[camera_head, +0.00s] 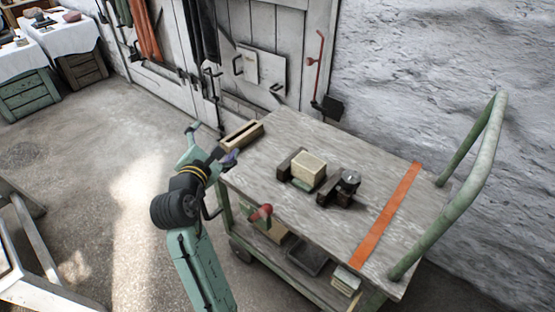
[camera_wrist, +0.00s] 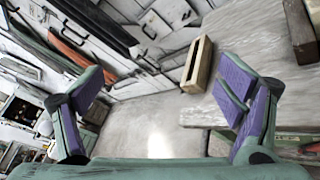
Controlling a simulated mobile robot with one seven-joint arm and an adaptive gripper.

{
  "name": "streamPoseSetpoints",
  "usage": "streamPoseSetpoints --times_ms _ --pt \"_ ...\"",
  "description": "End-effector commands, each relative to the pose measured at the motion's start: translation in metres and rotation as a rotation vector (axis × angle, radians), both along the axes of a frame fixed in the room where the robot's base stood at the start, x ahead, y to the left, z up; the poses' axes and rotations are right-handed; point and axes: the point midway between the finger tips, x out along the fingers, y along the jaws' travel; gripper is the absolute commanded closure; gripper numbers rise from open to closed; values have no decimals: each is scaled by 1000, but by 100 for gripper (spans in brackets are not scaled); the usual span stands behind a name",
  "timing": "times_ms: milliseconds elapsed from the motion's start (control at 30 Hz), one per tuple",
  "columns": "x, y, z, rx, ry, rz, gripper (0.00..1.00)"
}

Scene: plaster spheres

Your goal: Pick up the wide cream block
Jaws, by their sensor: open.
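The wide cream block (camera_head: 309,167) sits on the grey wooden top of a cart in the head view. A dark brown wooden piece stands close by its left side, and something green shows under its front edge. My gripper (camera_head: 211,144) is open and empty, near the cart's left edge, well to the left of the cream block. In the wrist view my gripper (camera_wrist: 163,88) has its purple-padded fingers spread wide with nothing between them.
A slotted wooden box (camera_head: 243,134) lies at the cart's left corner, near my gripper; it also shows in the wrist view (camera_wrist: 198,64). A dark round item (camera_head: 348,181) sits right of the block. An orange strip (camera_head: 386,215) crosses the cart top (camera_head: 270,150), and a green handle (camera_head: 478,172) rises right.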

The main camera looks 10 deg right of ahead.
Motion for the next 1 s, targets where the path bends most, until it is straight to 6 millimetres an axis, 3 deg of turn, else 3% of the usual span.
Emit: streamPoseSetpoints --times_ms 33,100,233,367,1000 --pt "-8 -43 -23 -126 132 -94 7" --pt "-25 -89 -51 -271 302 -191 3" --pt "-55 -143 -82 -430 532 -293 3" --pt "-66 -168 -95 -490 631 -328 3" --pt "-19 -229 -120 -494 638 -329 3"
